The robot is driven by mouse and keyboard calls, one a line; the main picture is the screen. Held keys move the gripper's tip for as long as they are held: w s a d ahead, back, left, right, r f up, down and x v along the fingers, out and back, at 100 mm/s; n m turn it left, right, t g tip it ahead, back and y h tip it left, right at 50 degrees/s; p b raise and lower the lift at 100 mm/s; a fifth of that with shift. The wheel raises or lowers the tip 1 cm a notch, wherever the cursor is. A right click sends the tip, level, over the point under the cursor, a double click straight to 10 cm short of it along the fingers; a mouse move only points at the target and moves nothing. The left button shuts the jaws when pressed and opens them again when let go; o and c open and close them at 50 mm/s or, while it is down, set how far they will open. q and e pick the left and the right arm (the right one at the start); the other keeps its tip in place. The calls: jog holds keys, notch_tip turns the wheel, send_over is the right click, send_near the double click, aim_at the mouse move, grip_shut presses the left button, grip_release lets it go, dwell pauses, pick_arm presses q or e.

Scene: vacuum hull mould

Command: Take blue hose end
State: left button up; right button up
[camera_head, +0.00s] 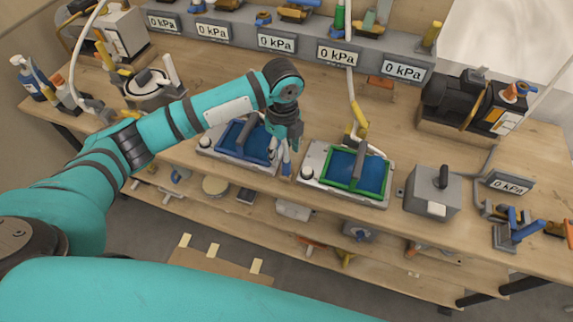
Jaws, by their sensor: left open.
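My left gripper (283,153) points down, open, over the workbench between two mould trays. The tray with the blue frame (237,159) is just left of it, partly hidden by my arm. The tray with the green frame (326,184) is to its right. A small bluish piece shows at the fingertips; I cannot tell whether it is a hose end or part of the fingers. I cannot clearly pick out a blue hose end. A hose with a yellow end (359,119) reaches down behind the green-framed tray. My right gripper is out of view.
A grey panel with several 0 kPa displays (276,44) runs along the back. A grey box with a black knob (432,194), a black pump (459,102) and a blue clamp-like tool (514,229) stand at the right. A lower shelf (217,206) holds several small parts.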

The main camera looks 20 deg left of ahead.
aim_at(286, 161)
pick_arm(q)
jog(key=shift+f, duration=0.75)
jog(key=f, duration=0.1)
jog(key=f+p, duration=0.1)
jog(key=f, duration=0.2)
jog(key=shift+w+d+f+p, duration=0.3)
jog(key=shift+f, duration=0.4)
jog(key=shift+r, duration=0.1)
grip_shut()
